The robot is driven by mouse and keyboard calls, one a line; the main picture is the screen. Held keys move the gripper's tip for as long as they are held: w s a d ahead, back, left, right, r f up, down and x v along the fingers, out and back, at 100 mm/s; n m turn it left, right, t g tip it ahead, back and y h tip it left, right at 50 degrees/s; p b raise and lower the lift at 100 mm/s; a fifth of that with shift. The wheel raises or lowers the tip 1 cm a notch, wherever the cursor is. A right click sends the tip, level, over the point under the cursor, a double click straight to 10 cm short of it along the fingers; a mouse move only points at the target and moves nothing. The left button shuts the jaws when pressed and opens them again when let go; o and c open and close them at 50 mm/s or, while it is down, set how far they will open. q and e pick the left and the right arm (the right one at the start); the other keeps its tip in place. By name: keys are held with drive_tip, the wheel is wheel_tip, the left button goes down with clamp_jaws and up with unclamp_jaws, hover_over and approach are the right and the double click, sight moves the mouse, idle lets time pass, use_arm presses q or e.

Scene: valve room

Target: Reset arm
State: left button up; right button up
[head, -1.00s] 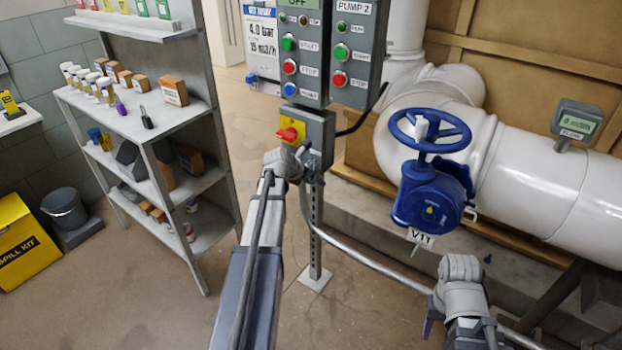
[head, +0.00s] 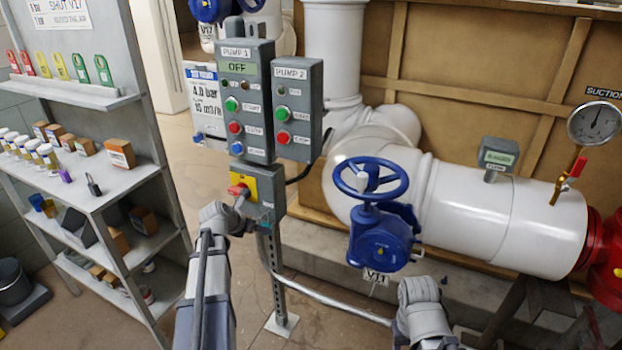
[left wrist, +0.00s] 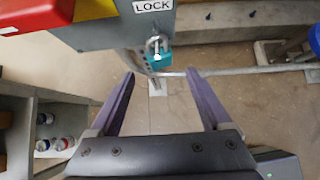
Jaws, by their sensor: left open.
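My left gripper shows in the left wrist view (left wrist: 160,98) with its two dark purple fingers apart and nothing between them. In the head view my left arm ends just left of and below the switch box (head: 264,190), and its fingers are hidden there. The box carries a red handle (head: 237,189) on a yellow plate (head: 249,182). In the left wrist view a teal padlock (left wrist: 159,57) hangs under the LOCK label (left wrist: 152,5), beyond the fingers and apart from them. My right arm's wrist is at the lower middle of the head view; its fingers cannot be made out.
The pump panel (head: 246,100) reads OFF above the box. A grey shelf (head: 110,185) with bottles and boxes is on the left. A metal rail (head: 330,300) runs low across.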

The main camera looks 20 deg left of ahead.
use_arm(q)
drive_tip(key=s+d+m+g+h+p, duration=0.1)
drive_tip(key=s+d+m+g+p, duration=0.15)
drive_tip(key=d+m, duration=0.7)
drive_tip(key=s+d+m+g+h+p, duration=0.1)
drive_tip(key=s+d+m+g+p, duration=0.15)
drive_tip(key=d+m, duration=0.75)
drive_tip(key=s+d+r+m+g+y+p, duration=0.2)
drive_tip(key=s+d+m, duration=0.6)
drive_tip(key=d+m, duration=0.1)
drive_tip(key=s+d+r+m+g+y+p, duration=0.1)
drive_tip(key=s+d+m+g+y+p, duration=0.1)
drive_tip(key=s+d+m, duration=0.6)
drive_tip(key=shift+s+d+r+m+p, duration=0.4)
drive_tip(key=shift+d+m, duration=0.15)
drive_tip(key=shift+m, duration=0.6)
drive_tip(key=shift+c, duration=0.3)
